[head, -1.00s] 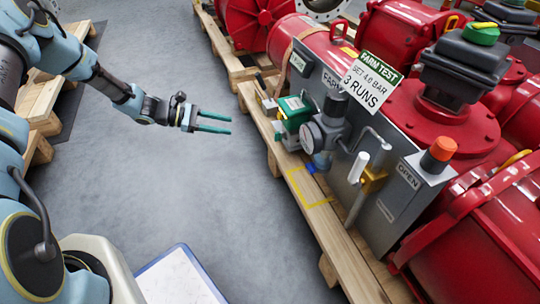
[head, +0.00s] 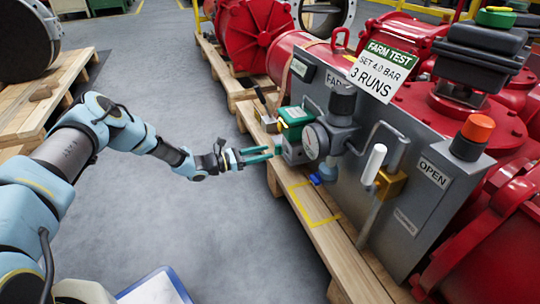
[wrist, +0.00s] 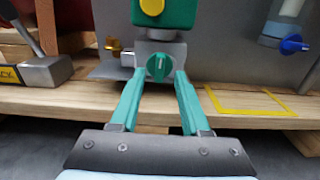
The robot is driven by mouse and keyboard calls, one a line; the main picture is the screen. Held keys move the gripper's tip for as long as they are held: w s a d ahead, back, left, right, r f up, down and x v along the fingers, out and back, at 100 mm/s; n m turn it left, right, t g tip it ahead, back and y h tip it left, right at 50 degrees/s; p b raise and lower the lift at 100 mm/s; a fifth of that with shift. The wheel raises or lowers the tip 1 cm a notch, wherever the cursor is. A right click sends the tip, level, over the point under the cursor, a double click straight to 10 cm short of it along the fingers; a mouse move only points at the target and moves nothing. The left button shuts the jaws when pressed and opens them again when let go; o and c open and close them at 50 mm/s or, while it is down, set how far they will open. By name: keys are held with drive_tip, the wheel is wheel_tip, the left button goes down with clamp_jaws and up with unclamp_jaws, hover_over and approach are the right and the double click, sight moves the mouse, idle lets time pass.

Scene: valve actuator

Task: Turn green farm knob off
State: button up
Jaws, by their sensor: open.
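The green knob (wrist: 158,67) is round with a pale pointer line standing about upright. It sits on a grey fitting below a green box with a yellow button (wrist: 152,6). In the wrist view my gripper (wrist: 158,74) is open, its two green fingers on either side of the knob's lower part; I cannot tell if they touch it. In the head view my gripper (head: 262,153) reaches toward the green box (head: 294,121) from the left, and the knob cannot be made out there.
A grey panel (head: 408,226) with a pressure gauge (head: 314,142), a white-handled lever (head: 374,164) and an orange button (head: 478,128) stands right of the box. A wooden pallet (head: 335,235) lies beneath. A blue handle (wrist: 293,45) is right of the knob. The floor (head: 200,225) is clear.

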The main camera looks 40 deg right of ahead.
sight(278, 150)
drive_tip(key=shift+b+x, duration=0.3)
drive_tip(key=shift+x, duration=1.1)
drive_tip(key=shift+c, duration=0.2)
clamp_jaws()
